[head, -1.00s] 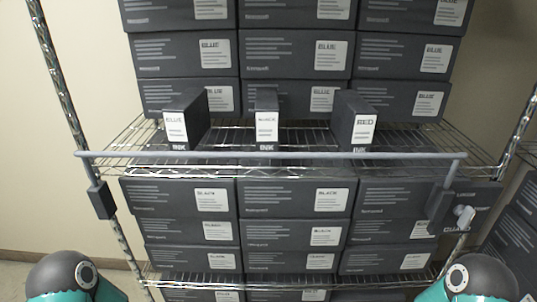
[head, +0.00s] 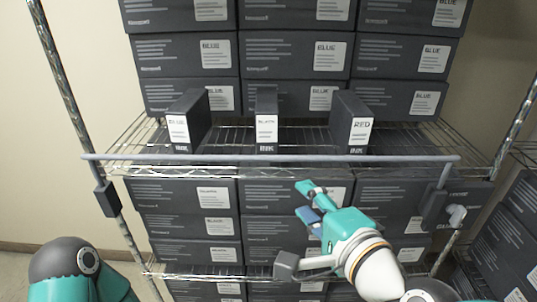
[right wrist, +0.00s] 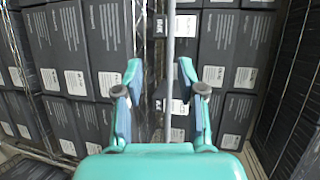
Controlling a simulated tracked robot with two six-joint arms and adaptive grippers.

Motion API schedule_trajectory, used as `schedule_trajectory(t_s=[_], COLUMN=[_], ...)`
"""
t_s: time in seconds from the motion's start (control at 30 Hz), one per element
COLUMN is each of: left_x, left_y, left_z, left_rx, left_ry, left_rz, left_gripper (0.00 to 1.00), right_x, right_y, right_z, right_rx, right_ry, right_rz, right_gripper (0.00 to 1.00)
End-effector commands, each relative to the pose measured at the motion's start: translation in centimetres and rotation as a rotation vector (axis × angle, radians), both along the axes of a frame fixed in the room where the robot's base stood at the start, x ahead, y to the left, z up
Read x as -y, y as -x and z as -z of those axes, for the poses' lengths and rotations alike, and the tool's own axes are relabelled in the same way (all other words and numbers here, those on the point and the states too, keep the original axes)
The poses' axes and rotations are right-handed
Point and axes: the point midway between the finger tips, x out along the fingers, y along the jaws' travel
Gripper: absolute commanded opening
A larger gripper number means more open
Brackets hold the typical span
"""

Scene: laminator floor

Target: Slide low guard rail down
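The low guard rail (head: 270,158) is a thin grey bar running across the front of the wire shelf, with end posts set in dark brackets at the left (head: 105,200) and right (head: 434,207). It is up, crossing in front of the small cartons' bases. My right gripper (head: 306,202) is open and empty, in front of the lower boxes and a little below the rail in the head view. In the right wrist view the rail (right wrist: 170,80) runs upright in the picture between the open fingertips (right wrist: 160,71); the fingers do not touch it. My left gripper is out of view.
A pale knob (head: 457,214) sits beside the right bracket on a dark labelled plate. Three small cartons, BLUE (head: 178,130), BLACK (head: 266,125) and RED (head: 358,130), stand on the wire shelf behind the rail. Large dark boxes (head: 180,225) are stacked above and below.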

Motion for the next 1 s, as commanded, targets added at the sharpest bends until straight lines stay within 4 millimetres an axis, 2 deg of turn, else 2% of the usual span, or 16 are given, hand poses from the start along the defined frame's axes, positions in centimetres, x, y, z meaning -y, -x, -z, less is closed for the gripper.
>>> schedule_trajectory(t_s=[0.03,0.1,0.27,0.47,0.8,1.0], left_x=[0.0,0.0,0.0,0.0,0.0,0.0], left_y=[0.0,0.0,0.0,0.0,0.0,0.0], left_z=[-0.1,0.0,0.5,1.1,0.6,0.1], left_rx=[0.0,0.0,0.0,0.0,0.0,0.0], left_ry=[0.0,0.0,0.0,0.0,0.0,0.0], left_rz=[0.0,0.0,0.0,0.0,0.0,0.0], left_gripper=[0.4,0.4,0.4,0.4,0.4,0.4], right_x=[0.0,-0.1,-0.7,-2.1,-4.9,-5.9], right_y=[0.3,0.3,-1.1,-4.6,-11.2,-13.7], right_z=[-1.0,-1.4,-1.1,-0.2,0.8,1.3], right_rx=[0.01,0.014,0.011,0.011,0.011,0.013], right_ry=[-0.028,-0.048,-0.051,-0.047,-0.047,-0.047], right_rz=[0.001,0.003,0.005,0.004,0.004,0.005], right_gripper=[0.39,0.39,0.39,0.39,0.39,0.39])
